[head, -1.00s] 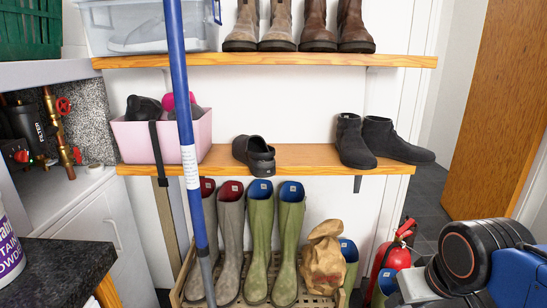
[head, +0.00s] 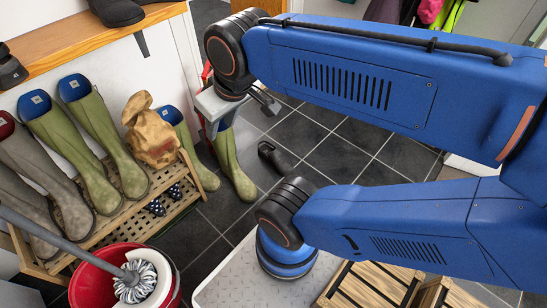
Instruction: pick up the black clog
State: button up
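A black clog (head: 275,157) lies on the dark tiled floor, right of a green welly and partly beyond my arm. Another black shoe, which looks like the clog seen earlier on the shelf, is cut off at the left edge on the wooden shelf (head: 10,68). My gripper (head: 236,106) hangs below my wrist at the upper middle, above and left of the floor clog and apart from it. Its fingers are seen at an angle and partly hidden, so its opening is unclear. Nothing shows clearly between them.
Grey and green wellies (head: 88,150) and a brown paper bag (head: 150,130) stand on a slatted rack (head: 110,222). A green welly (head: 234,165) stands on the floor near the clog. A red bucket (head: 95,280) with a mop is front left. Tiles right of the clog are clear.

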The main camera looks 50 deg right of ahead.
aim_at(283, 165)
jog(key=k+l, duration=0.1)
jog(key=l, duration=3.4)
